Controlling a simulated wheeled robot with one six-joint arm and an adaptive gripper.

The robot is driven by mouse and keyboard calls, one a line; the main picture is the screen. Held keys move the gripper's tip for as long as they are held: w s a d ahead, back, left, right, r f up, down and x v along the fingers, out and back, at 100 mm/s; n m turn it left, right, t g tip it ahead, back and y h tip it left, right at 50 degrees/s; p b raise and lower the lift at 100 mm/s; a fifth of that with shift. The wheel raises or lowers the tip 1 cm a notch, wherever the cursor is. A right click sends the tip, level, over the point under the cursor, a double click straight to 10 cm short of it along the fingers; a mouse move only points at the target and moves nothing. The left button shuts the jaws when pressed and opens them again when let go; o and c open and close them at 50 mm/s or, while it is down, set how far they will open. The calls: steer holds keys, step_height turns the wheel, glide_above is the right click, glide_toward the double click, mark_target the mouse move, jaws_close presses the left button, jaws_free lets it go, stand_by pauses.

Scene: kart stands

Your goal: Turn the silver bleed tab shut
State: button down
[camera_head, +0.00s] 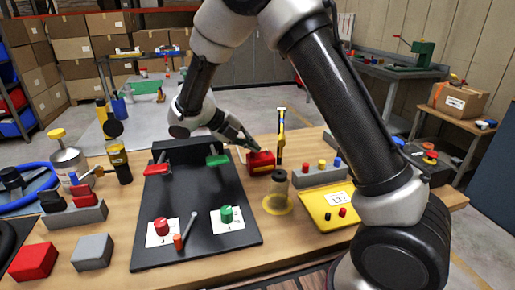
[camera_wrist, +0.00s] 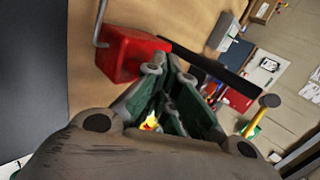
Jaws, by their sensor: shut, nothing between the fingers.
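A red block (camera_head: 260,163) stands on the wooden bench, right of the black board. It also shows large in the wrist view (camera_wrist: 130,55). A thin silver bent bar, which looks like the bleed tab (camera_wrist: 101,24), rises at the block's left edge in the wrist view. In the head view I cannot make the tab out clearly. My gripper (camera_head: 250,145) is shut and empty, reaching down from the left to just beside the block. In the wrist view its fingertips (camera_wrist: 167,66) meet close to the block's right side; I cannot tell whether they touch it.
A yellow-and-black upright tool (camera_head: 281,135) stands right behind the block. The black board (camera_head: 200,200) carries red and green knobs and handles.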

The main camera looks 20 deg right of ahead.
steer(key=v, duration=0.8)
glide_toward(268, 153)
steer(key=x, duration=0.6)
steer(key=shift+s+f, duration=0.1)
steer(key=shift+f, duration=0.15)
steer(key=shift+d+m+g, duration=0.3)
steer(key=shift+m+g, duration=0.2)
steer(key=shift+m, duration=0.1)
steer(key=shift+w, duration=0.25)
